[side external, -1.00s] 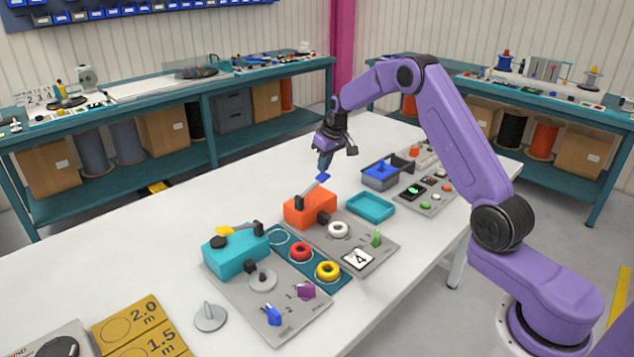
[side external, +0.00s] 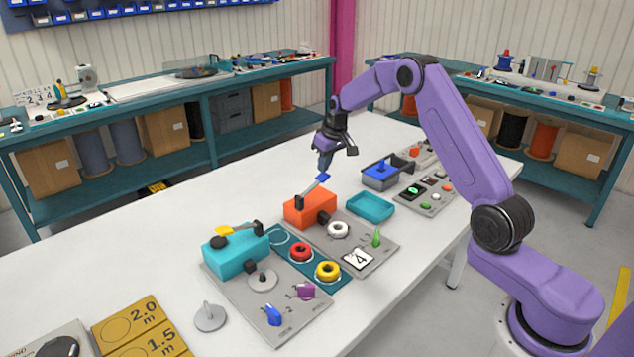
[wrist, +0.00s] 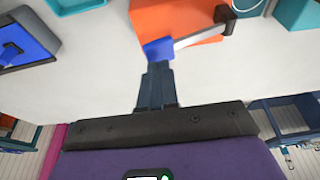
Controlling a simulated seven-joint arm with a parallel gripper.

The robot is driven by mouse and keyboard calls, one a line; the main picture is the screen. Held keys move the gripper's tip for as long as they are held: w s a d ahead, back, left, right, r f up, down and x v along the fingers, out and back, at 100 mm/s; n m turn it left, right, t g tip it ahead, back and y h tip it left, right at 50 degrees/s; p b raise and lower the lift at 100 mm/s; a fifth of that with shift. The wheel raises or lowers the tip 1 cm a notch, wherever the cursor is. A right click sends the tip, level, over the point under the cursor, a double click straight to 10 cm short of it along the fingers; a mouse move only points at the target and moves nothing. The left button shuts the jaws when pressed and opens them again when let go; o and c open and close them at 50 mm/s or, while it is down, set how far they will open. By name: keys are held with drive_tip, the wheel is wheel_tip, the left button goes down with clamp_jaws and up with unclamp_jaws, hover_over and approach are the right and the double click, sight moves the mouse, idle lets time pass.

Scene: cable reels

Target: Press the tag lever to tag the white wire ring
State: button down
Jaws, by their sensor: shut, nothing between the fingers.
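The orange box (side external: 310,210) carries a lever arm (side external: 311,189) that tilts up to a blue tip (side external: 323,177). I take this as the tag lever. My gripper (side external: 324,168) is shut and empty, its fingertips right at the blue tip. In the wrist view my fingertips (wrist: 157,68) meet the near edge of the blue tip (wrist: 158,48); I cannot tell whether they touch. The white wire ring (side external: 338,229) lies on the grey plate (side external: 385,247) in front of the orange box.
A teal box (side external: 235,252) with a yellow-tipped lever stands to the left. Red (side external: 301,252) and yellow (side external: 328,271) rings lie on a teal mat between the stations. A teal tray (side external: 370,208) and a grey bin with blue (side external: 381,175) stand right. The white table behind the boxes is clear.

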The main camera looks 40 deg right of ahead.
sight(326, 176)
drive_tip(key=shift+f, duration=3.2)
drive_tip(key=shift+r, duration=0.1)
wheel_tip(326, 176, up, 12)
